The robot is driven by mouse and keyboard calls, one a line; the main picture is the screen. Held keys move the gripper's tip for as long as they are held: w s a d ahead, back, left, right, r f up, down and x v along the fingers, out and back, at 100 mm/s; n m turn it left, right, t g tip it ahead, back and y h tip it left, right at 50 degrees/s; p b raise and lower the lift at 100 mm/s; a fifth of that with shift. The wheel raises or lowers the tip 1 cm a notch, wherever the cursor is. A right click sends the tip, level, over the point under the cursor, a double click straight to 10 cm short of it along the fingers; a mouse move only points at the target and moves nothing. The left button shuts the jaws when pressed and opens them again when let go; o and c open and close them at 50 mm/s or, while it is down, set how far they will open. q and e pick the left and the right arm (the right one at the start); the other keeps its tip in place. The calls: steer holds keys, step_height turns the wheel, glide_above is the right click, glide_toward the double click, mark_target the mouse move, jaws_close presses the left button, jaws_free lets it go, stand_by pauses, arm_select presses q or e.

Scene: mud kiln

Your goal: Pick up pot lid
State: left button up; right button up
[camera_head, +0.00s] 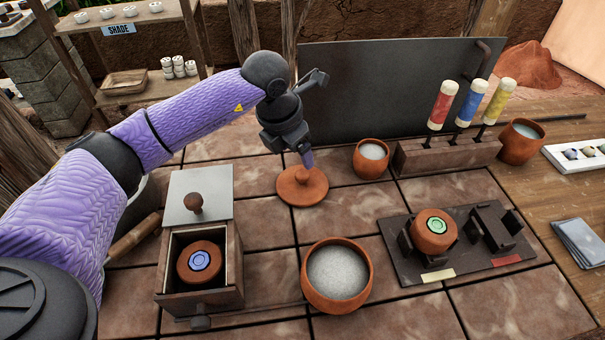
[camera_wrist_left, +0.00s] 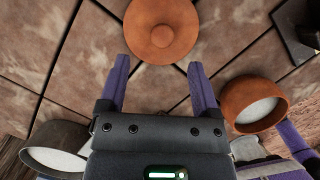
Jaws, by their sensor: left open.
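The pot lid, a round terracotta disc with a central knob, lies flat on the stone tiles in the head view (camera_head: 302,192). My left gripper (camera_head: 306,160) is just above its far side, with fingers pointing down. In the left wrist view, the lid (camera_wrist_left: 161,32) shows at the top, beyond the two purple fingertips. The left gripper (camera_wrist_left: 157,68) is open, with nothing between its fingers. In the head view the fingers overlap each other, and whether a fingertip touches the knob cannot be told.
A terracotta bowl (camera_head: 312,298) stands in front of the lid, and a small cup (camera_head: 371,160) to its right. A wooden box (camera_head: 233,262) is at the left, and a dark rack (camera_head: 408,262) with a green-marked pot at the right. Tiles around the lid are clear.

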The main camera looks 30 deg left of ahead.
mark_target(302, 174)
arm_select(q)
steer(key=b+x, duration=0.1)
steer(key=x, duration=0.1)
steer(key=b+x, duration=0.1)
steer(key=x, duration=0.2)
steer(key=b+x, duration=0.1)
steer(key=x, duration=0.2)
steer(key=shift+s, duration=0.25)
steer(key=shift+r, duration=0.1)
jaws_close()
